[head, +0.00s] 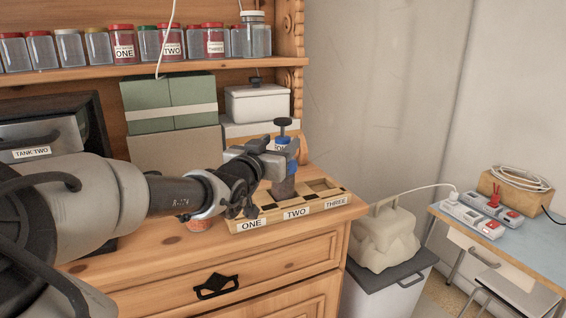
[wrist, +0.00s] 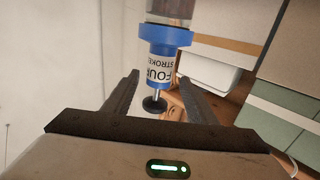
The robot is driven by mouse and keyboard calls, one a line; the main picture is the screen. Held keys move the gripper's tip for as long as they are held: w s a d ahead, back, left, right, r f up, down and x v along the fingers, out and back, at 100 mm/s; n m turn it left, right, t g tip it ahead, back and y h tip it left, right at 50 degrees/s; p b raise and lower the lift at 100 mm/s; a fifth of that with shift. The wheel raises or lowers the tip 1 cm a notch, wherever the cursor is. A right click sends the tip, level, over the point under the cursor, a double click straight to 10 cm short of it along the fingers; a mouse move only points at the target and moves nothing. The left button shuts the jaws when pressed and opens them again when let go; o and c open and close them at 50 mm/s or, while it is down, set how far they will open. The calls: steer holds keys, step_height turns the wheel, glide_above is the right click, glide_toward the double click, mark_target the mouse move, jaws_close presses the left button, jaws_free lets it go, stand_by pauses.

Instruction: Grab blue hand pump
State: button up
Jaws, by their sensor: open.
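The blue hand pump (head: 283,141) stands upright on the wooden tray on the dresser, with a black knob on top and a blue collar. In the wrist view the pump (wrist: 165,40) shows its blue collar, a white label reading FOUR STROKE and the black knob. My gripper (head: 276,160) is at the pump in the head view, and hides part of its body. In the wrist view my gripper (wrist: 158,82) is open, with one finger on each side of the pump's knob end. I cannot tell whether either finger touches it.
The tray (head: 313,202) has slots labelled ONE, TWO and THREE. A white box (head: 257,104) and green boxes (head: 168,98) stand behind. A shelf (head: 150,73) with several jars runs above. The wall is to the right.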

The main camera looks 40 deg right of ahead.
steer(key=shift+w+d, duration=0.35)
steer(key=shift+d, duration=0.2)
steer(key=x, duration=0.1)
steer(key=b+x, duration=0.2)
steer(key=x, duration=0.1)
steer(key=shift+s+d+f, duration=0.1)
steer(key=shift+d+f, duration=0.1)
steer(key=shift+f, duration=0.15)
steer(key=shift+w+d, duration=0.3)
steer(key=shift+d, duration=0.05)
steer(key=shift+r, duration=0.1)
jaws_close()
